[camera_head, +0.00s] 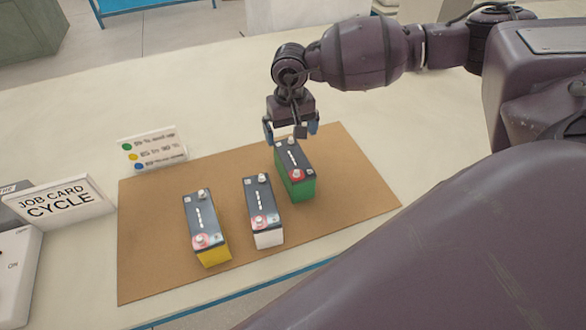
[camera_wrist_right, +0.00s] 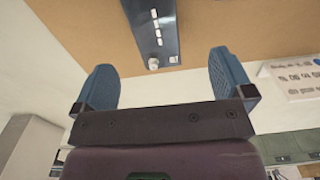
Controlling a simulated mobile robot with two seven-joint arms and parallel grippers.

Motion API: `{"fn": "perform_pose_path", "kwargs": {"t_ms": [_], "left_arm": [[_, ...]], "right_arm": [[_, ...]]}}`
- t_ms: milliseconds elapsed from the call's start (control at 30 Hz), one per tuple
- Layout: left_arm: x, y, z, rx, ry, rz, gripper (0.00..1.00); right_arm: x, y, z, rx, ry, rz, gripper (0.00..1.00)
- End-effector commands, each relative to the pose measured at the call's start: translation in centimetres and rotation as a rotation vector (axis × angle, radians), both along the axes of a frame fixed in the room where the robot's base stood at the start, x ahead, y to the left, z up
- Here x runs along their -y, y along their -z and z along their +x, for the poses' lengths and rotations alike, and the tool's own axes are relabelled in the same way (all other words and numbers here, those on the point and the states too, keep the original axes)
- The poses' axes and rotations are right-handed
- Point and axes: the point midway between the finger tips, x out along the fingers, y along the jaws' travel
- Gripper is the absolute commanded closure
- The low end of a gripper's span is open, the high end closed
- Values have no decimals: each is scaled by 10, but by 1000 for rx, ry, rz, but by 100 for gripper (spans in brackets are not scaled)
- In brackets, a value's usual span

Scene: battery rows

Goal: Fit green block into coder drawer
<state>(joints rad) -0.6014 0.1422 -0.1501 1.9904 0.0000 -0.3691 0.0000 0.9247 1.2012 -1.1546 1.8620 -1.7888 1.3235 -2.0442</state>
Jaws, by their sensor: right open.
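A green battery (camera_head: 302,190) with a dark top stands upright on a brown mat (camera_head: 350,195), right of the other two batteries. It is the only green block-like thing I see; no drawer shows. My right gripper (camera_head: 291,130) is open and empty, just above and behind the far end of the green battery. In the right wrist view the dark battery top (camera_wrist_right: 152,32) lies beyond and between the two spread blue fingers of this gripper (camera_wrist_right: 163,64), apart from them. My left gripper is not in view.
A white-based battery (camera_head: 267,239) and a yellow-based battery (camera_head: 214,257) stand left of the green one. A sign with coloured dots (camera_head: 155,150) stands at the mat's back left edge. A "JOB CARD CYCLE" sign (camera_head: 60,203) is at the left. The mat's right part is clear.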

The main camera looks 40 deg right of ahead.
Motion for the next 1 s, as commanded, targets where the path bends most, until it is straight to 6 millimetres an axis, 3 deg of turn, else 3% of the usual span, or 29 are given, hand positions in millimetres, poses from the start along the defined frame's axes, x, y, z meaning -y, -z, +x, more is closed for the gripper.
{"fn": "perform_pose_path", "kwargs": {"t_ms": [1000], "left_arm": [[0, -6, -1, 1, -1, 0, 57]], "right_arm": [[7, 106, -1, -2, -4, -8, 1]]}}
